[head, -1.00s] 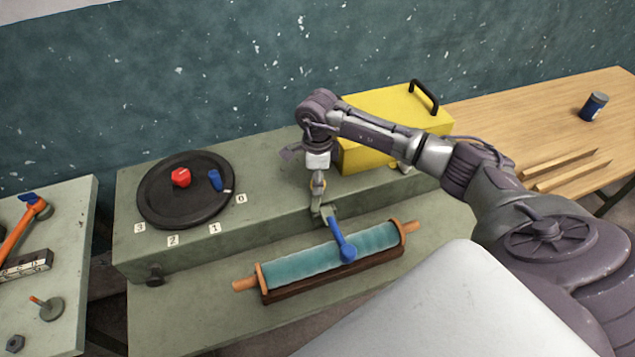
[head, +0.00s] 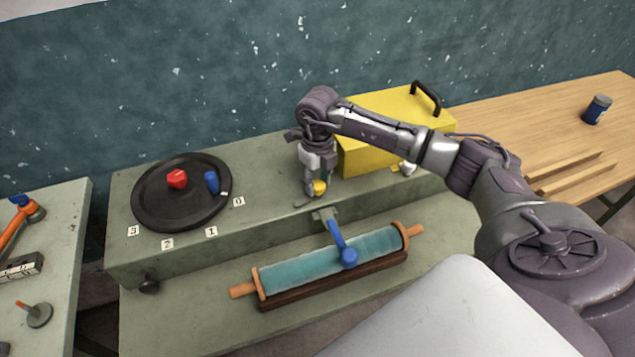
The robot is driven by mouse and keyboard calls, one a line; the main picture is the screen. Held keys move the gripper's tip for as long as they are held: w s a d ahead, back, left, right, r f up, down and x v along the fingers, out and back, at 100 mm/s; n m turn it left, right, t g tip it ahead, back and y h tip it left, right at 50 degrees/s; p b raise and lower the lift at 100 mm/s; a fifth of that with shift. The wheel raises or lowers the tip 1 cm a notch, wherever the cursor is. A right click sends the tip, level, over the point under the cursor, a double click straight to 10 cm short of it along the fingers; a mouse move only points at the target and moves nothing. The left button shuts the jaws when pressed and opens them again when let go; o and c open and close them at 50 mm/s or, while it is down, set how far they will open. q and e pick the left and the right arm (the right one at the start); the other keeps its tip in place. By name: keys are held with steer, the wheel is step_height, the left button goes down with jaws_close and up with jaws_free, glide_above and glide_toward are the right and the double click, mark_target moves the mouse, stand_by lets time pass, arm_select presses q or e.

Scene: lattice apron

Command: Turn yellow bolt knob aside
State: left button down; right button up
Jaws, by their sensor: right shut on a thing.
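The yellow bolt knob (head: 320,187) is a small rounded knob on top of the grey-green raised bench ledge, near its front edge. My right gripper (head: 315,188) reaches down from above and is shut on the knob, with its fingers hiding part of it. A blue-handled lever (head: 341,245) hangs from a bracket just below and in front of the knob. My left gripper is not in view.
A yellow box (head: 385,150) with a black handle stands close behind and right of my right gripper. A black dial (head: 150,200) with red and blue knobs lies left on the ledge. A teal roller (head: 300,274) lies in front, below the lever.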

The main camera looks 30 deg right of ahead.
mark_target(317, 184)
steer(key=shift+m, duration=0.9)
steer(key=o, duration=1.1)
steer(key=shift+o, duration=0.2)
step_height(317, 184, up, 12)
